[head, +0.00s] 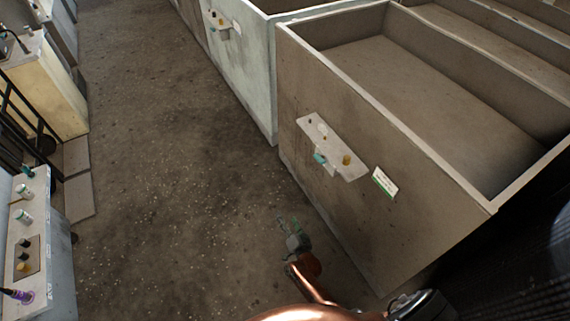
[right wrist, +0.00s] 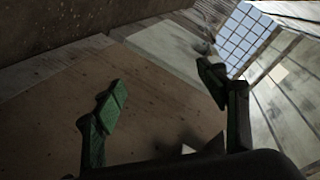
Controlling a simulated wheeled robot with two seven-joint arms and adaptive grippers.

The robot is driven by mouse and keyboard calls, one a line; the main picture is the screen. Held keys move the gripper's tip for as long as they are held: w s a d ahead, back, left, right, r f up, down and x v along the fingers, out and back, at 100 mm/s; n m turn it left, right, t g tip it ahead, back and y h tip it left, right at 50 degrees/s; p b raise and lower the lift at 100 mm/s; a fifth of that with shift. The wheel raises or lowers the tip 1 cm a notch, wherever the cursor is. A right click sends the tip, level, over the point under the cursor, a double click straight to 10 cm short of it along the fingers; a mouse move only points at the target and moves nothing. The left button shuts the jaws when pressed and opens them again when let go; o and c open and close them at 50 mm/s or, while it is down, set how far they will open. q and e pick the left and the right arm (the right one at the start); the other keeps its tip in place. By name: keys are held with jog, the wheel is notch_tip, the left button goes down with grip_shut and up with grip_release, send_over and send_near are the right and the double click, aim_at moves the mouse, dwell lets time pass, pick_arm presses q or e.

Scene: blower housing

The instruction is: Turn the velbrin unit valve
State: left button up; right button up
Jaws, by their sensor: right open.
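A brown open-topped unit (head: 345,215) stands at the right in the head view. My left gripper is out of view.
A pale green unit (head: 255,65) with a similar plate (head: 217,22) stands behind. A panel (head: 32,235) with several knobs and a purple part is at the left edge. A cream cabinet (head: 45,90) and black rail are at upper left. The floor (head: 170,170) between is clear.

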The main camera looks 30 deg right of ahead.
jog(key=w+d+r+m+t+h+b, duration=0.1)
jog(key=w+r+m+t+h+b, duration=0.2)
jog(key=w+r, duration=0.45)
jog(key=n+g+h+b, duration=1.4)
jog(key=n+g, duration=0.5)
jog(key=n, duration=1.5)
send_near(317, 159)
jog(key=d+r+y, duration=0.1)
jog(key=d, duration=0.1)
jog(key=d+b, duration=0.2)
jog(key=d, duration=0.4)
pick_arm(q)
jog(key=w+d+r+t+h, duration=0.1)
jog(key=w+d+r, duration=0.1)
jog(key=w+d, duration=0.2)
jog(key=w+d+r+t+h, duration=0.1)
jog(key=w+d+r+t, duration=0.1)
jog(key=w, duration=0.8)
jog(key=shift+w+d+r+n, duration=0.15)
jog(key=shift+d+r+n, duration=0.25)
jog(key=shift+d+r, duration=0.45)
pick_arm(e)
jog(key=shift+d+r, duration=0.15)
jog(key=shift+d, duration=0.5)
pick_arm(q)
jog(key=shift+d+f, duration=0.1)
pick_arm(e)
jog(key=shift+c, duration=0.5)
